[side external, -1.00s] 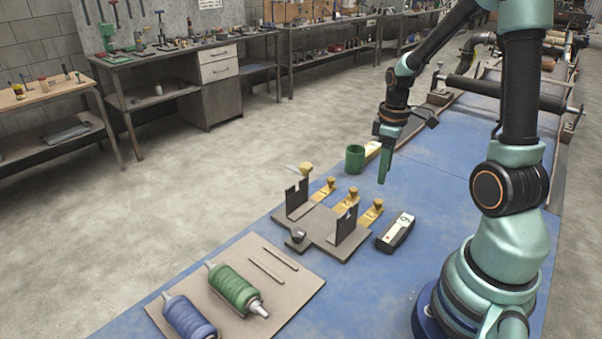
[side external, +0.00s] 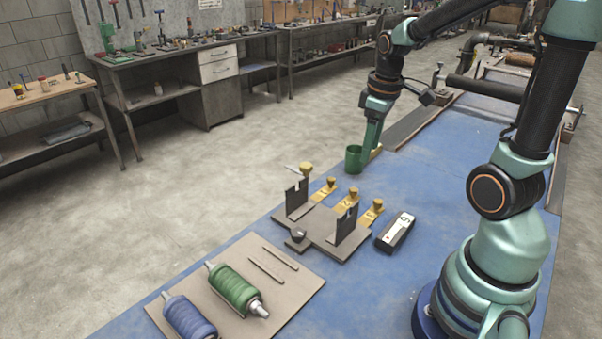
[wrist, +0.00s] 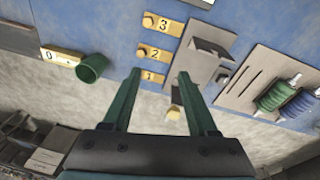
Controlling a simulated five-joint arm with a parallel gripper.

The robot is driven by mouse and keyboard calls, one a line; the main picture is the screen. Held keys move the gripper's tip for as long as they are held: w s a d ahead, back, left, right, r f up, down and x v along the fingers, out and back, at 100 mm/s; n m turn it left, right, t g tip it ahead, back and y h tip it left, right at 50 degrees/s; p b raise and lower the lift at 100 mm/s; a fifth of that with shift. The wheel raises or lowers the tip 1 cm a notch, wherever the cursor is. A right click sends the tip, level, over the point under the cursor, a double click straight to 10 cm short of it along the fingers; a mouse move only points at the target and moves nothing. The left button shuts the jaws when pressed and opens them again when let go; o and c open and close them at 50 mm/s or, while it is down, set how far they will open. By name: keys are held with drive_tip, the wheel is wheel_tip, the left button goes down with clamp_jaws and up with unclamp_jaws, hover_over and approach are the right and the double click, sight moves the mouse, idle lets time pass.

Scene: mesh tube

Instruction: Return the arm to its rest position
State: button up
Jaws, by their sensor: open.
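My gripper (side external: 369,150) hangs above the far left edge of the blue table (side external: 440,160), fingers pointing down. In the wrist view its two green fingers (wrist: 160,85) are spread apart with nothing between them. A green cup (side external: 354,158) stands upright on the table by a yellow plate. In the side view the fingers appear close beside it; in the wrist view the cup (wrist: 92,68) lies left of the left finger, outside the jaws. I cannot tell whether they touch.
A grey fixture (side external: 325,235) with two upright dark notched plates stands mid-table, with numbered yellow tags (side external: 346,198) behind it. A dark box (side external: 395,232) lies to its right. A mat (side external: 292,283) in front holds a green spool (side external: 233,289) and a blue spool (side external: 188,318). A roller (side external: 485,88) lies at the back.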

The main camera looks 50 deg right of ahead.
drive_tip(key=s+a+r+m+t, duration=0.1)
drive_tip(key=a+r+t, duration=0.3)
drive_tip(key=a, duration=1)
drive_tip(key=shift+s+a+r+m+y, duration=0.35)
drive_tip(key=shift+r+m, duration=0.25)
drive_tip(key=shift+r, duration=0.9)
drive_tip(key=shift+d, duration=0.1)
